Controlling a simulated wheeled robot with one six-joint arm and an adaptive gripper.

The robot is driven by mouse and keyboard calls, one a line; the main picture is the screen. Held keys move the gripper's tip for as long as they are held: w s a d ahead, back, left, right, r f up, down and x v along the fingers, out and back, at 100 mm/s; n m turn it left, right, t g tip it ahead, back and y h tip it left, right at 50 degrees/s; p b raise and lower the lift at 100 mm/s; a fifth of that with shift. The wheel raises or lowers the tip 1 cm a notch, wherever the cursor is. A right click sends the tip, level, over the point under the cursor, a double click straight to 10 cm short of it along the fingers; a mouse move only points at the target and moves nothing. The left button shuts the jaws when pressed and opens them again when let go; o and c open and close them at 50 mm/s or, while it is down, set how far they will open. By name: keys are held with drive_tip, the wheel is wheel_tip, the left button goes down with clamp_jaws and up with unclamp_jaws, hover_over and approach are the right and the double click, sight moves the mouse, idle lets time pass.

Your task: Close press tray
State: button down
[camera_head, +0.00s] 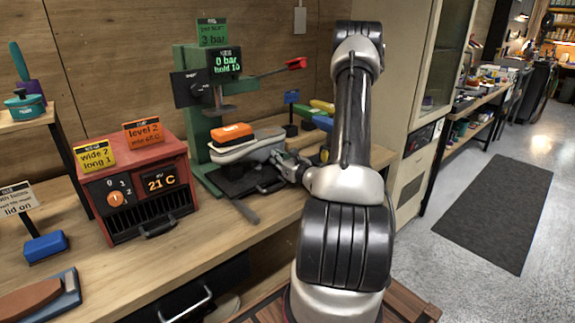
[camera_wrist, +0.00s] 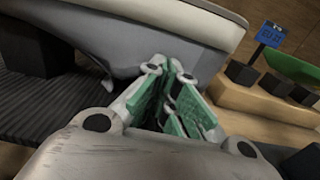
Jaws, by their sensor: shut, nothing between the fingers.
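The green press (camera_head: 200,100) stands at the back of the bench, with a display reading 0 bar, hold 10. Its dark tray (camera_head: 236,184) sticks out at the front. A grey sneaker (camera_head: 246,151) is on the tray, with an orange block (camera_head: 232,133) on top. My gripper (camera_head: 284,160) is at the right end of the sneaker. In the wrist view its green-padded fingers (camera_wrist: 172,72) are shut and empty, close to the sneaker's grey side (camera_wrist: 140,35); I cannot tell if they touch. The tray's ribbed dark surface (camera_wrist: 40,112) shows at left. The gripper hides part of the tray's right side.
A red heater box (camera_head: 130,185) reading 21 C stands left of the press. A red-ended lever (camera_head: 290,66) sticks out from the press. Coloured blocks (camera_head: 321,106) lie behind my arm. Bare bench (camera_head: 200,232) lies in front of the press.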

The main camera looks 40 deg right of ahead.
sight(256, 159)
drive_tip(key=w, duration=0.6)
drive_tip(key=shift+w+a, duration=0.15)
drive_tip(key=shift+w+r, duration=0.1)
drive_tip(key=shift+w, duration=0.2)
